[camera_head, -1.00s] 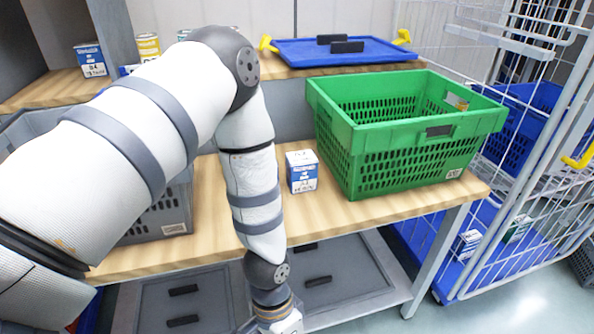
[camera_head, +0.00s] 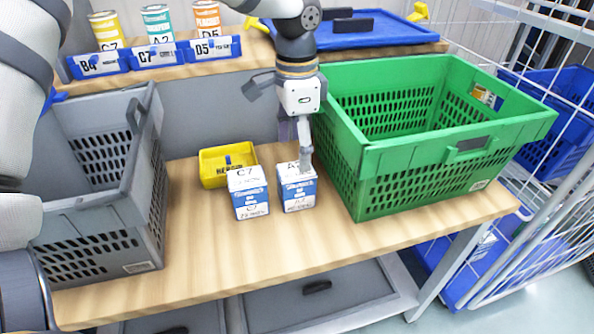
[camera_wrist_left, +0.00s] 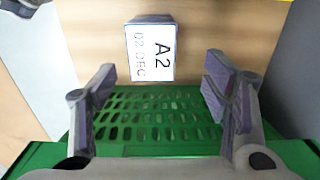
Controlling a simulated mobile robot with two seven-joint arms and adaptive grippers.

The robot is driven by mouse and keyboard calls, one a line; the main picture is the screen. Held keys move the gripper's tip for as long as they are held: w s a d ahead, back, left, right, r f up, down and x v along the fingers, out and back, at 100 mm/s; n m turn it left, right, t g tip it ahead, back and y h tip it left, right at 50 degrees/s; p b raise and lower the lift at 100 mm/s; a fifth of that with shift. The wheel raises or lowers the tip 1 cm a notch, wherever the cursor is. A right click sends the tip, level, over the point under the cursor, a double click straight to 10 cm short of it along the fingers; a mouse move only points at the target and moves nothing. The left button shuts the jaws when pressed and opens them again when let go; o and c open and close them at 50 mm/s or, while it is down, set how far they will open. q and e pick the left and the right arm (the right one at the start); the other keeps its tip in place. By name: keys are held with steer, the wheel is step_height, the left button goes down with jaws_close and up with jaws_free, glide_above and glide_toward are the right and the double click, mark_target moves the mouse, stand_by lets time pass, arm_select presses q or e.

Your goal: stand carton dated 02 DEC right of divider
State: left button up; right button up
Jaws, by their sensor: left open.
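The carton dated 02 DEC (camera_wrist_left: 150,52), marked A2 on its white top, shows in the left wrist view. In the head view it is the blue-and-white carton (camera_head: 297,196), upright on the wooden table just left of the green crate. My left gripper (camera_head: 304,158) points down over this carton, hiding part of its top. In the left wrist view its fingers (camera_wrist_left: 163,100) are spread wide with nothing between them; the carton lies beyond the fingertips. A similar carton marked C7 (camera_head: 250,203) stands to its left. I cannot make out a divider. My right gripper is out of view.
The green crate (camera_head: 455,150) stands at the table's right, a grey crate (camera_head: 150,190) at the left. A yellow bin (camera_head: 212,180) sits behind the cartons. Cans (camera_head: 107,30) and a blue tray (camera_head: 385,32) are on the shelf. The table's front strip is clear.

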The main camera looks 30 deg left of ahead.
mark_target(296, 190)
arm_select(q)
steer(key=f, duration=0.7)
steer(key=s+f+b, duration=0.1)
steer(key=f, duration=0.3)
steer(key=shift+d, duration=0.25)
steer(key=c, duration=1.6)
